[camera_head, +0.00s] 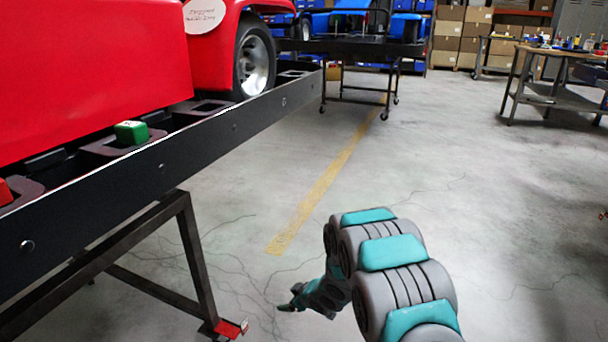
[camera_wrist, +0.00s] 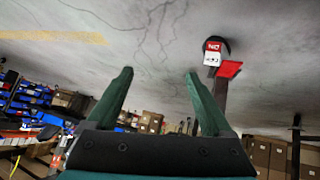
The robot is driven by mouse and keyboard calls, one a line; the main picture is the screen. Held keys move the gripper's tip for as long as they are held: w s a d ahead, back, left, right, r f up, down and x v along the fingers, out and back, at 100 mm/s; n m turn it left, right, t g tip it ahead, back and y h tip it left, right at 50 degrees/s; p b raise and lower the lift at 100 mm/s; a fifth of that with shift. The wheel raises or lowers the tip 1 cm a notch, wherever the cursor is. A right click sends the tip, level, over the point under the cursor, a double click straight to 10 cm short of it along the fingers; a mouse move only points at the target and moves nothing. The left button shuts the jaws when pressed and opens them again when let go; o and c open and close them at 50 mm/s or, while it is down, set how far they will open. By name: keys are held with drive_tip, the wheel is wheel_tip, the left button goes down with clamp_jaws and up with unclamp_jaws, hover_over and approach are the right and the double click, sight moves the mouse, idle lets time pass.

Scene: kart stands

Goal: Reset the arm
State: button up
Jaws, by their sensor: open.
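My arm reaches forward over the floor in the head view, to the right of the kart stand. My gripper (camera_head: 290,304) is at its far end, low and apart from the stand, and looks small there. In the wrist view, the two green fingers of my gripper (camera_wrist: 158,85) stand wide apart with nothing between them. The wrist picture is upside down, with the floor at the top.
A black kart stand (camera_head: 240,130) with a red kart (camera_head: 90,70) runs along the left. A green block (camera_head: 131,132) sits in a holder on its edge. A red-tipped stand foot (camera_head: 229,328) is on the floor, also in the wrist view (camera_wrist: 229,69). Open floor lies right.

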drive_tip(key=s+d+r+m+h+p, duration=0.1)
drive_tip(key=s+d+r+m+h, duration=0.25)
drive_tip(key=d+r, duration=0.55)
drive_tip(key=s+d+r+m+h, duration=0.2)
drive_tip(key=s+d+r+h, duration=0.15)
drive_tip(key=d+r, duration=0.5)
drive_tip(key=s+d+r+m+g, duration=0.15)
drive_tip(key=s+r, duration=0.25)
drive_tip(key=s, duration=0.4)
drive_tip(key=s+d+r+m+g+p, duration=0.1)
drive_tip(key=s+d+r+g, duration=0.15)
drive_tip(key=s, duration=0.45)
drive_tip(key=s+d+r+m+g, duration=0.15)
drive_tip(key=s+r, duration=0.25)
drive_tip(key=s, duration=0.4)
drive_tip(key=s+a+r+m+g, duration=0.1)
drive_tip(key=s+r, duration=0.1)
drive_tip(key=s, duration=0.7)
drive_tip(key=s+a+r+g+y+p, duration=0.1)
drive_tip(key=s+a+r+g, duration=0.1)
drive_tip(key=s, duration=0.7)
drive_tip(key=shift+a+r+m, duration=0.15)
drive_tip(key=shift+a+m, duration=0.1)
drive_tip(key=shift+m, duration=0.1)
drive_tip(key=shift+w, duration=0.1)
